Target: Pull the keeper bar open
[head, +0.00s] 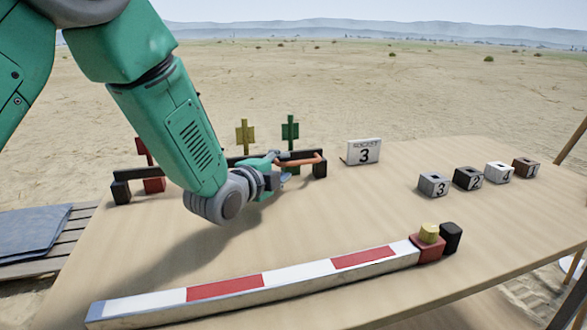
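A dark keeper bar (233,161) runs across the back left of the table between two black end blocks, one at the left (121,192) and one at the right (320,168). An orange handle-like piece (300,161) sits near its right end. My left gripper (282,171) is at the bar, right beside the orange piece. The forearm hides much of the bar's middle. The fingertips are small and partly covered, so I cannot tell whether they are closed on the orange piece. My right gripper is not in view.
Behind the bar stand red (153,184), yellow (245,136) and green (290,130) upright pieces. A "3" sign (362,152) and several numbered blocks (434,184) stand to the right. A red-and-white beam (300,274) crosses the front, near small blocks (428,249).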

